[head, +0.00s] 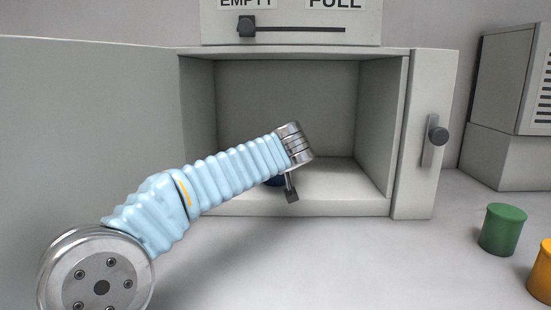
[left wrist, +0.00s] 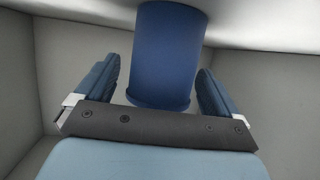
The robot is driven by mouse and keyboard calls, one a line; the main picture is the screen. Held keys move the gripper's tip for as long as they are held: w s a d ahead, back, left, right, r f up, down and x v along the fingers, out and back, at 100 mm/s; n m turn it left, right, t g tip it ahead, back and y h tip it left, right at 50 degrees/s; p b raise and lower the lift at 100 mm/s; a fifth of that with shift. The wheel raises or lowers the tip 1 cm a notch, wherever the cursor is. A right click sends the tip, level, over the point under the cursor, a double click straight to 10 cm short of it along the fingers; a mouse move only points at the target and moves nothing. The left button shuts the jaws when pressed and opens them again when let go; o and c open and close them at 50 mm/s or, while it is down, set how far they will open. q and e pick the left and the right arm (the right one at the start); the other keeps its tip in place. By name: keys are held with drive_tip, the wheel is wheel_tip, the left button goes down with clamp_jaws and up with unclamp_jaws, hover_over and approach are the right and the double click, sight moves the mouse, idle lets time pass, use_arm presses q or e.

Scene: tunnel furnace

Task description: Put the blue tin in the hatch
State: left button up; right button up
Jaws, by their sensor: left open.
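The hatch (head: 300,207) is an open grey box with a swung-out door on the left. The blue tin (left wrist: 166,50) is inside it, near its floor; whether it rests there I cannot tell. In the head view only a sliver of the tin (head: 274,182) shows under my left arm. My left gripper (head: 285,190) reaches into the hatch opening, mostly hidden by its wrist. In the left wrist view its two fingers are open, one on each side of the tin, with gaps showing between fingers and tin. My right gripper is out of view.
A green tin (head: 502,229) and an orange tin (head: 542,272) stand on the counter at right. The open door (head: 90,110) fills the left. A slider (head: 247,27) sits above the hatch, and a vented grey box (head: 507,90) stands at the right.

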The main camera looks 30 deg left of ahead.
use_arm(q)
drive_tip(key=b+v, duration=0.2)
drive_tip(key=v, duration=1)
